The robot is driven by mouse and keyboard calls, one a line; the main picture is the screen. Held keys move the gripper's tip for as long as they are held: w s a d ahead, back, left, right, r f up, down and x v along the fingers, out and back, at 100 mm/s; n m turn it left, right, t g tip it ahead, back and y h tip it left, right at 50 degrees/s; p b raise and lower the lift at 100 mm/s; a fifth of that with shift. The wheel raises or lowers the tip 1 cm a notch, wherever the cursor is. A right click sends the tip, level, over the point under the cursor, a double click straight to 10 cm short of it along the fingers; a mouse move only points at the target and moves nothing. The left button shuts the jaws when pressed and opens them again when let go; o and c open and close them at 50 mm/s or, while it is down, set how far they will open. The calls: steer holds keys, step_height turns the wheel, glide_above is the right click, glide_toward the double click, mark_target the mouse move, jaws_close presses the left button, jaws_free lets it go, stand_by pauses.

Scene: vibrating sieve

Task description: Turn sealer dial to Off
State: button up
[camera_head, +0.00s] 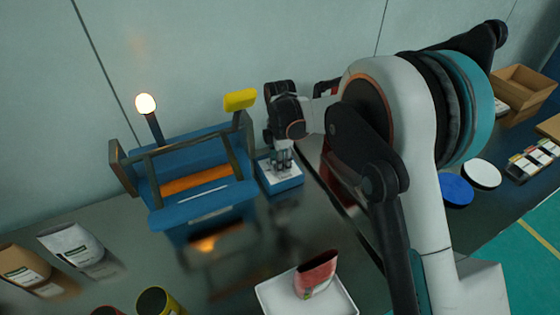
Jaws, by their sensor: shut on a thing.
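The blue sealer (200,214) stands at the back of the dark table, with an orange strip (195,180) across its middle. A lit round lamp (145,103) and a yellow-ended handle (240,100) rise from it. To its right is a small blue box with a pale top, the dial box (283,186). My gripper (283,166) points down over this box, its fingers shut on the dial at its top. The dial itself is mostly hidden by the fingers, and its setting cannot be read.
A white tray (270,299) with a red pouch (316,274) stands at the front. Bags (72,246) and a yellow-rimmed cup (155,300) are at the left. Blue and white discs (482,174) and cardboard boxes (522,87) are at the right, beyond my arm.

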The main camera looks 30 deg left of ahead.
steer(key=shift+n, duration=0.5)
steer(key=o, duration=1.1)
step_height(320, 180, up, 12)
steer(key=shift+d, duration=0.1)
stand_by(0.4)
